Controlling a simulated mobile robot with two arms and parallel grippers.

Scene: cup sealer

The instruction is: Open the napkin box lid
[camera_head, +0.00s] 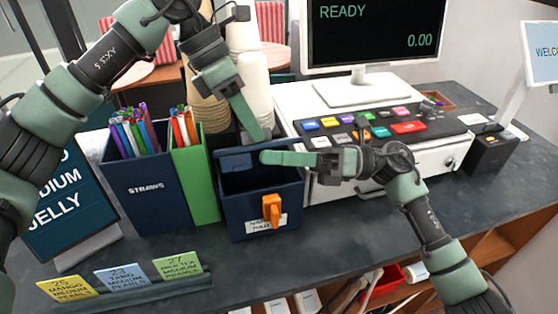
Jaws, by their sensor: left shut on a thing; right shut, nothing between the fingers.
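The napkin box (238,222) is a dark navy box with a white label, partly hidden, and an orange piece (272,211) on its front. It stands upright on the counter in the middle of the head view. Its top shows a dark opening, with a blue panel at the back that looks like the raised lid (236,161). My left gripper (258,134) reaches down from above and is shut at the panel's upper edge; the exact contact is small and partly hidden. My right gripper (268,157) is shut and empty, pointing left across the box's top.
A navy straw box (155,195) and a green box (196,185) with colourful straws stand close on the left. Stacked cups (255,85) rise behind. A white register (440,150) with coloured keys stands behind on the right. Card holders (125,285) sit in front left.

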